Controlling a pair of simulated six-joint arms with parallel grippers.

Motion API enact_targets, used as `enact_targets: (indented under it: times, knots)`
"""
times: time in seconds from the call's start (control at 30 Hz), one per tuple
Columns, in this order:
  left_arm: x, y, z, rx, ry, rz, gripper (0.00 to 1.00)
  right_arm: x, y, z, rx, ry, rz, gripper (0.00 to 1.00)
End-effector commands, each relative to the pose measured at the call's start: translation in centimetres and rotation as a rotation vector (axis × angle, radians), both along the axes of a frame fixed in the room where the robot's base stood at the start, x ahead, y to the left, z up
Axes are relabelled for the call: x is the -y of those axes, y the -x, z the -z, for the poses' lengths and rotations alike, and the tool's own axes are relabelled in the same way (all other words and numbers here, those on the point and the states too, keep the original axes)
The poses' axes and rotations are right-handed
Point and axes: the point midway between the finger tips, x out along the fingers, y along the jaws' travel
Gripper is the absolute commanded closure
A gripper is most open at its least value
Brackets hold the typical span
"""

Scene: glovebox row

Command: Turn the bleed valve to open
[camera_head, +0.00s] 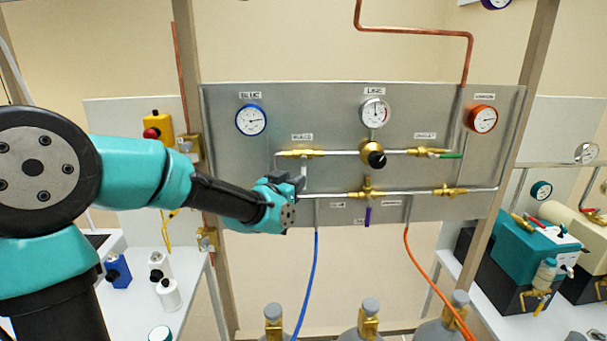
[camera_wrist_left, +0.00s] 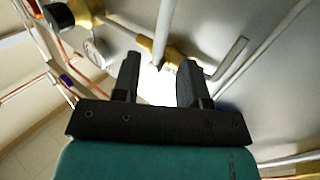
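A brass valve (camera_head: 300,153) with a small label above it sits at the upper left of the grey panel. The label is too small to read surely. A pale lever (camera_head: 304,172) appears to hang down from this valve. My left gripper (camera_head: 296,186) is at the panel just below the valve, beside the lever. In the left wrist view my left gripper (camera_wrist_left: 160,82) is open, its two dark fingers apart. A bright white patch shows between them, and I cannot tell if it is the lever. Brass fittings (camera_wrist_left: 148,44) lie just beyond the fingertips. My right gripper is not in view.
The panel (camera_head: 240,170) carries a blue gauge (camera_head: 251,120), a white gauge (camera_head: 375,112), a red gauge (camera_head: 482,119) and a black-knobbed regulator (camera_head: 373,153). Other valves have green (camera_head: 452,155) and purple (camera_head: 368,216) handles. Blue (camera_head: 309,285) and orange (camera_head: 431,280) hoses hang below.

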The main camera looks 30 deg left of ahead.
Motion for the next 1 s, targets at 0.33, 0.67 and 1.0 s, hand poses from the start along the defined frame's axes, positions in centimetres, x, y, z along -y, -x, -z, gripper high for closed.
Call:
enact_targets:
  times: [0.33,0.67,1.0]
  knots:
    - [0.1,-5.2,0.0,0.000,0.000,0.000,0.60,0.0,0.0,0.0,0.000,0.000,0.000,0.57]
    - [0.1,-6.1,0.0,0.000,-0.001,0.000,0.60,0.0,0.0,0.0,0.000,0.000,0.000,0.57]
    - [0.1,-6.1,0.0,0.000,-0.001,0.000,0.83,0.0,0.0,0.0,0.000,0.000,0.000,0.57]
